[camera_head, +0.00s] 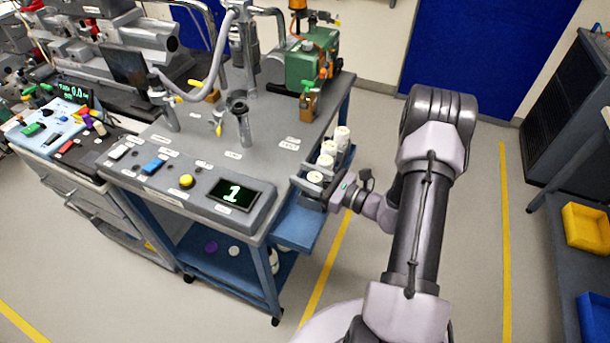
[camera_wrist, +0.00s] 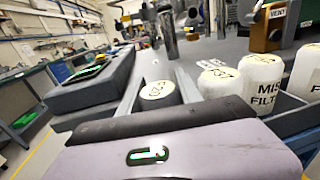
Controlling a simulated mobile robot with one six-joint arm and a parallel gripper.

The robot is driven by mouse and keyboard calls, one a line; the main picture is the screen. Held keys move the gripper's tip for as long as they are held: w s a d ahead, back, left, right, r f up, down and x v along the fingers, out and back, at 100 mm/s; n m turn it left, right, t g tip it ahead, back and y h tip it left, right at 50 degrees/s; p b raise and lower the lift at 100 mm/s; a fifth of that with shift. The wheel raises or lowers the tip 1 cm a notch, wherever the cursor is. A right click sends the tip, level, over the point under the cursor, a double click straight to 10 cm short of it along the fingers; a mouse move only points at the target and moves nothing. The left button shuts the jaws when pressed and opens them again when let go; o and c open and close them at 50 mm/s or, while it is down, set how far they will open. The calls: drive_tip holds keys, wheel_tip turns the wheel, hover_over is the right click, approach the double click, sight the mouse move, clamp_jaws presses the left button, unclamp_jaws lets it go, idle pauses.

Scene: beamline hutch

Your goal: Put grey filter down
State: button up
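A grey filter (camera_wrist: 160,95) with a cream, marked top is between the two fingers of my gripper (camera_wrist: 163,92) in the wrist view. The fingers lie close along both its sides and appear shut on it. In the head view the cream top of the filter (camera_head: 314,177) shows at my gripper (camera_head: 313,180), beside the right side of the cart. It is at the near end of a row of white filters (camera_head: 328,148) in a blue side tray (camera_head: 299,226). The filter's lower part is hidden, so I cannot tell whether it touches the tray.
White filters (camera_wrist: 262,80) stand close on the right in the wrist view. The cart top (camera_head: 200,135) carries a display showing 1 (camera_head: 236,194), a green pump (camera_head: 308,62) and pipework. Yellow (camera_head: 586,228) and blue bins are at far right. Floor around the cart is clear.

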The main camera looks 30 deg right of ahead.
drive_tip(key=shift+o, duration=0.3)
drive_tip(key=shift+r, duration=0.1)
drive_tip(key=shift+s+d+r, duration=0.1)
drive_tip(key=shift+s+r, duration=0.05)
drive_tip(key=p+v, duration=0.3)
drive_tip(key=v, duration=0.8)
drive_tip(key=s+a+r+n+g+y, duration=0.1)
drive_tip(key=s+a+r+n+g, duration=0.1)
drive_tip(key=a+r+n+g, duration=0.6)
drive_tip(key=s+a+r+n+g+y, duration=0.1)
drive_tip(key=s+a+r+n+g, duration=0.1)
drive_tip(key=a+r+n+g, duration=0.65)
drive_tip(key=s+a+r+n+t+h, duration=0.6)
drive_tip(key=s+a+r+n+h, duration=0.1)
drive_tip(key=s+n+h, duration=0.2)
drive_tip(key=shift+s+t, duration=0.2)
drive_tip(key=shift+t, duration=0.15)
drive_tip(key=shift+a+r, duration=0.1)
